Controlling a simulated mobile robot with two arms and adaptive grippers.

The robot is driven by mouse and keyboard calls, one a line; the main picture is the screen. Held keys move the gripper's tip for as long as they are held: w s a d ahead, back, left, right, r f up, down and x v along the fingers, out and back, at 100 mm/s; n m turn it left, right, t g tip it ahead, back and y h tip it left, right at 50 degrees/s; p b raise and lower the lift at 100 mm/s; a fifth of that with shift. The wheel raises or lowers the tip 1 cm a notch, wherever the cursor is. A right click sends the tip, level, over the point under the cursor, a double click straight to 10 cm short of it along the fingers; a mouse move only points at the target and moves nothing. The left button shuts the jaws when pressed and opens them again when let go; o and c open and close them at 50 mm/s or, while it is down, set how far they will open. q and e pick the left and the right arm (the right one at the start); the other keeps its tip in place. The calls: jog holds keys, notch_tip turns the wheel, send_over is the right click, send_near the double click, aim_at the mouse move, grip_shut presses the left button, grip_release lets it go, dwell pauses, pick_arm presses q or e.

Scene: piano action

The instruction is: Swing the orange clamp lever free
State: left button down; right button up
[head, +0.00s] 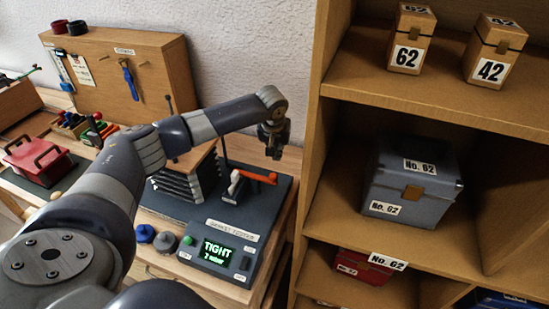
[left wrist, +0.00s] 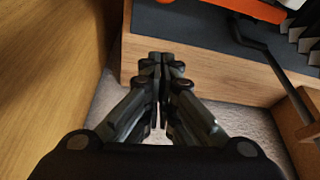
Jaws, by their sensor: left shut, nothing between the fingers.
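The orange clamp lever (head: 258,177) lies roughly level on a black clamp base in the head view, pointing right from a white-and-black mount (head: 236,185). In the left wrist view part of the orange lever (left wrist: 248,10) shows at the top edge. My left gripper (head: 275,152) hangs above and slightly right of the lever's end, apart from it. In the left wrist view my left gripper (left wrist: 162,64) is shut with nothing in it, over the edge of the wooden bench. My right gripper is not in view.
A display (head: 218,252) on the base reads "TIGHT". A dark stack (head: 180,185) stands left of the lever. A wooden shelf (head: 310,150) with numbered boxes stands close on the right. A pegboard (head: 110,75) and a red case (head: 38,160) are at the left.

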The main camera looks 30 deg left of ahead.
pick_arm(q)
jog(key=s, duration=0.1)
jog(key=s+d+p, duration=0.1)
jog(key=s+f+p, duration=0.1)
jog(key=shift+s+d, duration=0.25)
jog(key=shift+s, duration=0.1)
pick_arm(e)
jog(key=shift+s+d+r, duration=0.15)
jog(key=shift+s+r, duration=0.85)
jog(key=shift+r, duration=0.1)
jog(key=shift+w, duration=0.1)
